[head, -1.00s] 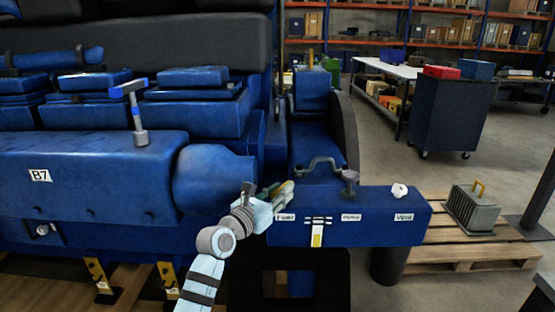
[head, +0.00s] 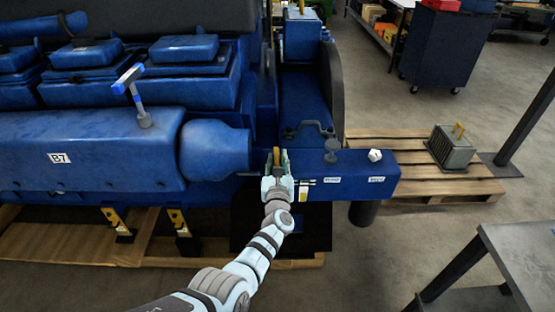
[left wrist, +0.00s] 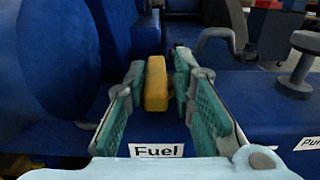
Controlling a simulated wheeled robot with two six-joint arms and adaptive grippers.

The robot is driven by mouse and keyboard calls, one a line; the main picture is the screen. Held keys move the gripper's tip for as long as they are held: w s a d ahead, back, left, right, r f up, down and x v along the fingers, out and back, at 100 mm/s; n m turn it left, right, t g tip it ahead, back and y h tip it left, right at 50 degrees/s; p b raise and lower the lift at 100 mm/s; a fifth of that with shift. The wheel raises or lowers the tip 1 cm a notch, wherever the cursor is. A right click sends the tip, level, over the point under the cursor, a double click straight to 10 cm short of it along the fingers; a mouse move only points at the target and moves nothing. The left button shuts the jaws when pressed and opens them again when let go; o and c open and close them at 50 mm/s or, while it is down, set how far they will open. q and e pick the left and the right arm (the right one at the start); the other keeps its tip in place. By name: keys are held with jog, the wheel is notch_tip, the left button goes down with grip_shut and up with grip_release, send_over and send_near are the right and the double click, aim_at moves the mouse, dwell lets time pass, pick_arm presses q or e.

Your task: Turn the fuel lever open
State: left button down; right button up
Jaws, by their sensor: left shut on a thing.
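The fuel lever is a yellow handle (left wrist: 156,84) that stands upright above the "Fuel" label (left wrist: 156,150) in the left wrist view. It also shows in the head view (head: 276,157), at the left end of the blue control box (head: 345,187). My left gripper (left wrist: 157,85) has its green-padded fingers on both sides of the lever and is shut on it. In the head view the left gripper (head: 276,160) reaches the box from below. The lever's lower part is partly hidden by the fingers. My right gripper is not in view.
A dark pump knob (head: 332,150) and a white vent knob (head: 375,155) stand right of the lever. A curved grey handle (head: 308,128) is behind. The blue engine (head: 90,150) fills the left. A pallet (head: 410,150) and a grey table (head: 520,250) are at right.

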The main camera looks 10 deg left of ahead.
pick_arm(q)
jog(key=shift+a+r+y, duration=0.15)
jog(key=shift+y, duration=0.15)
jog(key=c, duration=1.5)
grip_release()
jog(key=shift+a, duration=0.15)
jog(key=shift+w+f, duration=0.1)
jog(key=shift+f, duration=0.1)
